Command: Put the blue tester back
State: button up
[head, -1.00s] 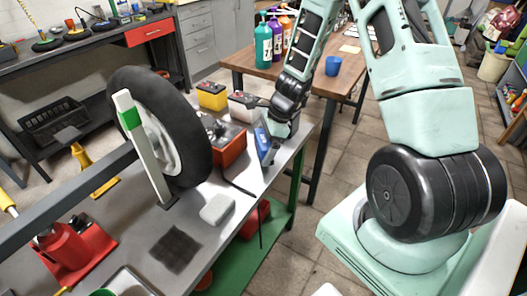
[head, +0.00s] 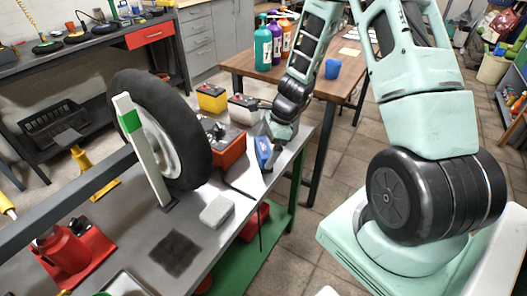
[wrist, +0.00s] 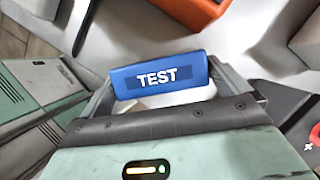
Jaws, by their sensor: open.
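The blue tester (head: 263,152) is at the right edge of the grey workbench (head: 235,235), beside the orange-red box. In the wrist view the tester (wrist: 160,78) shows its TEST label facing the camera, between my two fingers. My gripper (head: 271,142) points down at it and is open, with a finger on each side. Whether the fingers touch the tester I cannot tell. The tester's lower part is hidden, and a pale shape shows just below it in the wrist view.
The orange-red box (head: 230,150), a yellow battery (head: 211,97) and a white battery (head: 243,110) stand close by. A wheel (head: 150,125) stands upright to the left. A pale block (head: 216,211) and dark mat (head: 175,252) lie nearer. A wooden table (head: 240,66) stands behind.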

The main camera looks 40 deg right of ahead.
jog(key=p+v, duration=0.1)
jog(key=v, duration=0.9)
jog(key=shift+a, duration=0.1)
jog(key=s+a+r+n+h+p, duration=0.1)
jog(key=s+a+r+n, duration=0.4)
jog(key=s+a+n, duration=0.2)
jog(key=s+a+r+n+g+h+p, duration=0.1)
jog(key=s+a+r+n, duration=0.4)
jog(key=s+a+n, duration=0.3)
jog(key=s+a+r+n+g+h+p, duration=0.1)
jog(key=s+a+r+n, duration=0.4)
jog(key=a+n, duration=0.8)
jog(key=s+n, duration=0.2)
jog(key=shift+s+a+n+h+p, duration=0.15)
jog(key=shift+a+n+h+p, duration=0.15)
jog(key=shift+p, duration=0.1)
